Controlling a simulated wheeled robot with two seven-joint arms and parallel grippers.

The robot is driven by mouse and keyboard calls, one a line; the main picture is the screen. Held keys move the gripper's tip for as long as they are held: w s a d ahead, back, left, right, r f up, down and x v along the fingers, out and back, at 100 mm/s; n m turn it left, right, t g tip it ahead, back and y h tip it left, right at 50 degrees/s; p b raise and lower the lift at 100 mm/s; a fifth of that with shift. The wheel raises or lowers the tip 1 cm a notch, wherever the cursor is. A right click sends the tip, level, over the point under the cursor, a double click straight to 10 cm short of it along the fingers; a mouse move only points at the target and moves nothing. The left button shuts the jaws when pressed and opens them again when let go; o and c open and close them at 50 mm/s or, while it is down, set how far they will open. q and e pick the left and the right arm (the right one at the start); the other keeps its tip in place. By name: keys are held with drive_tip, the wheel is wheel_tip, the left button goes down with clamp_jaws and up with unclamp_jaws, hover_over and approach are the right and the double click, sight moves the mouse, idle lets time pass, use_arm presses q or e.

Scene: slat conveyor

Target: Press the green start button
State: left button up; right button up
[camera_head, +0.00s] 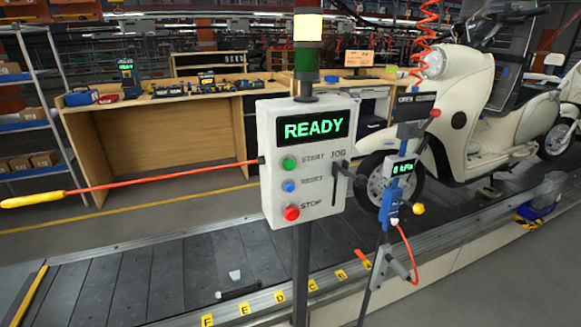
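The green start button (289,164) is the top button on the left of a pale grey control box (325,205). A blue button (289,186) labelled RESET sits below it, and a red STOP button (291,212) is lowest. A dark JOG lever (348,177) is at the box's right side. The box's display (310,128) reads READY in green. A lamp stack (307,40) stands on top, its upper section lit pale yellow. Neither of my grippers is in view.
A slat conveyor (130,280) runs behind the box's post, carrying a cream scooter (475,95) at right. A hanging tool (398,170) on a red coiled hose is just right of the box. A red rod with a yellow end (20,201) sticks out left.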

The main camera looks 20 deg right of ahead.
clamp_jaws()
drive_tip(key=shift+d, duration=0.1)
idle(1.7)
